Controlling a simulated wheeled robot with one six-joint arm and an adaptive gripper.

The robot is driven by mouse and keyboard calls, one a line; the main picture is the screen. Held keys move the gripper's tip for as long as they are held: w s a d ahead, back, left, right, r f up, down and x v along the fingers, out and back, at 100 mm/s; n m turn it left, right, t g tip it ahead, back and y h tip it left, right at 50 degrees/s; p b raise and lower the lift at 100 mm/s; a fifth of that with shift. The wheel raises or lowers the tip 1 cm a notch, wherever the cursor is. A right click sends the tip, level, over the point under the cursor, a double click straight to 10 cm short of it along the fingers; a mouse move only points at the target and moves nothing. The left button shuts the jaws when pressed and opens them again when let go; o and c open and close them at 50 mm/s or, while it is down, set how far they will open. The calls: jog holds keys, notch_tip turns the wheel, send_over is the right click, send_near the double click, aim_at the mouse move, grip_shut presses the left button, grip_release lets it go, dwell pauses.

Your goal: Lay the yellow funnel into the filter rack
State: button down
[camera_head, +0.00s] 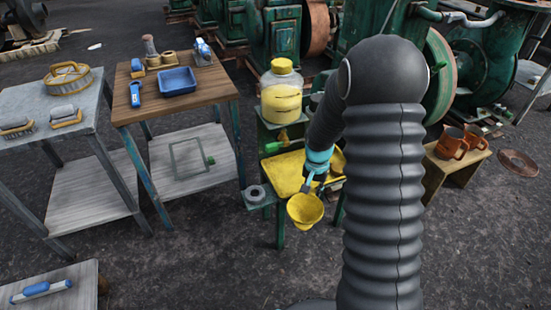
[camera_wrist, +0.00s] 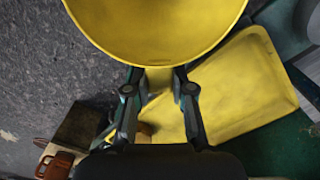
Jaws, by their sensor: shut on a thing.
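My gripper (camera_head: 308,184) is shut on the yellow funnel (camera_head: 305,212) and holds it in the air in front of the green stand. In the wrist view, my fingers (camera_wrist: 159,92) close on the narrow neck below the wide yellow bowl (camera_wrist: 155,30). The bowl's mouth faces upward, somewhat tilted, in the head view. I cannot tell for sure which thing is the filter rack. A small wooden holder (camera_head: 154,62) with round brown parts stands on the wooden table at the back left.
A yellow tray (camera_head: 278,178) lies on the green stand behind the funnel, and a yellow-capped jar (camera_head: 281,95) stands above it. A blue tray (camera_head: 177,82) is on the wooden table (camera_head: 205,96). Orange mugs (camera_head: 450,145) stand at right.

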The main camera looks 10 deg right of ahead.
jog(key=w+a+r+m+p, duration=0.2)
jog(key=a+r+m, duration=0.8)
jog(key=m, duration=0.5)
jog(key=shift+a+r+p, duration=0.35)
jog(key=shift+r+p, duration=0.1)
jog(key=shift+r, duration=0.95)
jog(key=shift+f+b, duration=1.75)
jog(key=shift+f, duration=1.05)
jog(key=shift+f, duration=0.25)
jog(key=shift+f+b, duration=0.9)
jog(key=shift+f, duration=0.35)
jog(key=c, duration=0.9)
grip_release()
